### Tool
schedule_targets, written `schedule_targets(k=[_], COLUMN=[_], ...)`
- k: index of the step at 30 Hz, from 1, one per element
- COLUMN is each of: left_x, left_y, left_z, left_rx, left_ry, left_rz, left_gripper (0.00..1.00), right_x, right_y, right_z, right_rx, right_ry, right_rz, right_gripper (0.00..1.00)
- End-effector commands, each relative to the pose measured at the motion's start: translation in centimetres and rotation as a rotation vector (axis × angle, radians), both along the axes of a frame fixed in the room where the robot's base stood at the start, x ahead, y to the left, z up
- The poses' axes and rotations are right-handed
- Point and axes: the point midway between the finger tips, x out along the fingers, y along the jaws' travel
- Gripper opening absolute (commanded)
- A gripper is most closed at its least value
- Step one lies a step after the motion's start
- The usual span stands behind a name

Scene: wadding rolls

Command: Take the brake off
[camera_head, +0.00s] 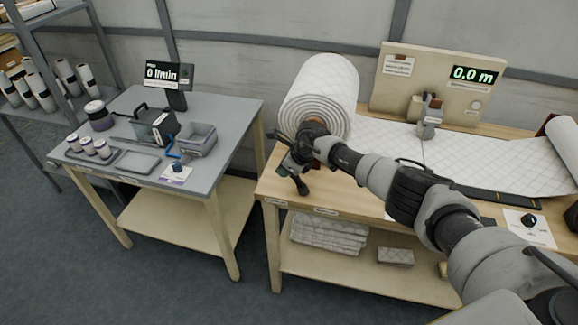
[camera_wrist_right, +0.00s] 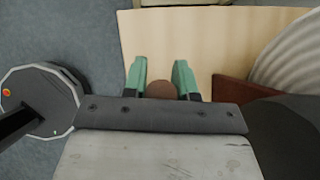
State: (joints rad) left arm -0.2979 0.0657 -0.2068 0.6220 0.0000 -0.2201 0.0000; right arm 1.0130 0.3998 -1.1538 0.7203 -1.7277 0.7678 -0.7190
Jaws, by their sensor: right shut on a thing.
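The large white quilted wadding roll (camera_head: 320,88) lies at the left end of the right-hand bench, and its sheet runs off to the right. My right gripper (camera_head: 286,163) is at the roll's near left end, low over the bench edge. In the right wrist view its green fingertips (camera_wrist_right: 161,85) are shut on a round brown knob (camera_wrist_right: 161,91). I take this to be the brake's handle, but its rest is hidden by the gripper. The roll's pale layered end (camera_wrist_right: 288,58) shows at the right there. My left gripper is not in view.
The bench top (camera_head: 330,194) is bare in front of the roll. A panel reading 0.0 m (camera_head: 436,85) stands behind. A grey table (camera_head: 222,150) with trays and a small machine is to the left, with a floor gap between. Folded wadding (camera_head: 328,234) lies on the lower shelf.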

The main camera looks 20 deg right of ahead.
Motion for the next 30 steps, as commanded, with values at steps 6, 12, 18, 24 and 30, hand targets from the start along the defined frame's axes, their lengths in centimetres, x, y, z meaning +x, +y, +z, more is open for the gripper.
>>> schedule_targets(k=[6, 12, 18, 24, 30], left_x=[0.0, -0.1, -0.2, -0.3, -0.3], left_y=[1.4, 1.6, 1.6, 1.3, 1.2], left_z=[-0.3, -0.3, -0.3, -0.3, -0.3], left_rx=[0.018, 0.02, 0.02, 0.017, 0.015], left_ry=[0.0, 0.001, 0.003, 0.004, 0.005], left_rz=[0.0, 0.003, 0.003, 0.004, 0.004], left_gripper=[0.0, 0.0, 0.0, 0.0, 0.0], right_x=[0.3, 0.3, 0.3, 0.3, 0.3], right_y=[0.6, 0.6, 0.6, 0.6, 0.6], right_z=[-0.3, -0.4, -0.5, -0.5, -0.5], right_rx=[-0.044, -0.055, -0.055, -0.055, -0.054], right_ry=[0.027, 0.036, 0.037, 0.037, 0.038], right_rz=[0.002, 0.002, 0.002, 0.002, 0.001], right_gripper=[0.0, 0.0, 0.0, 0.44, 0.53])
